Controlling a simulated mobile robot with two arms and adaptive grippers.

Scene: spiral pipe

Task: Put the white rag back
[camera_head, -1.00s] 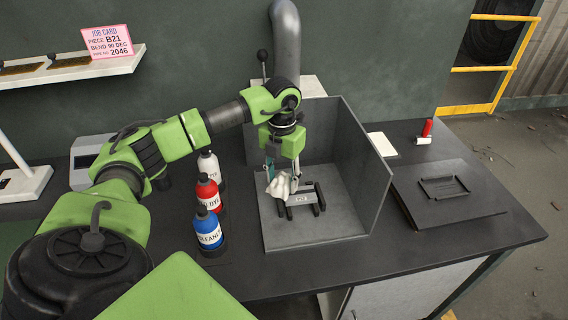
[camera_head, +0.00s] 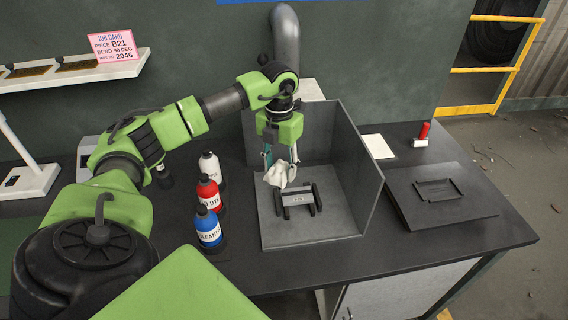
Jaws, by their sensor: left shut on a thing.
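The white rag (camera_head: 280,174) is a crumpled cloth in the head view. My left gripper (camera_head: 279,165) points down and is shut on the rag. It holds the rag inside a grey open-fronted booth (camera_head: 330,228), just above and behind a small dark fixture (camera_head: 296,200) with a metal plate. Whether the rag touches the fixture is hard to tell. My right gripper is not in view.
White, red and blue bottles (camera_head: 208,226) stand left of the booth. A dark tray (camera_head: 437,191) lies right of it. A red-handled tool (camera_head: 423,134) and a white sheet (camera_head: 378,146) lie behind that tray. A pipe (camera_head: 286,40) rises behind the booth.

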